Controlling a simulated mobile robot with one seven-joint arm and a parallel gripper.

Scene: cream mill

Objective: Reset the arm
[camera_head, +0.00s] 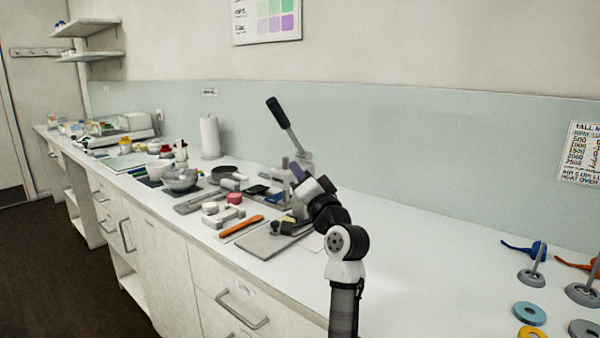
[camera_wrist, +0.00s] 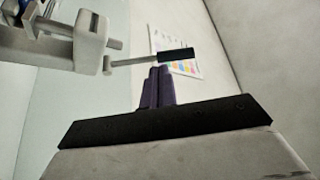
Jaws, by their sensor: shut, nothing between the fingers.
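My arm rises from the bottom of the head view over the white counter (camera_head: 400,235). My gripper (camera_head: 297,172) points up and left, beside a grey lever press (camera_head: 304,157) with a black-handled lever. In the wrist view the purple fingers of my gripper (camera_wrist: 158,72) are together, with nothing between them. The press's black handle (camera_wrist: 176,55) shows just beyond the fingertips there; I cannot tell whether they touch.
Left of my arm, a glass bowl (camera_head: 181,179), an orange-handled tool (camera_head: 241,226) and a paper towel roll (camera_head: 209,137) crowd the counter. Rings and stands, including a blue ring (camera_head: 529,313), are at the right. The counter between is mostly clear.

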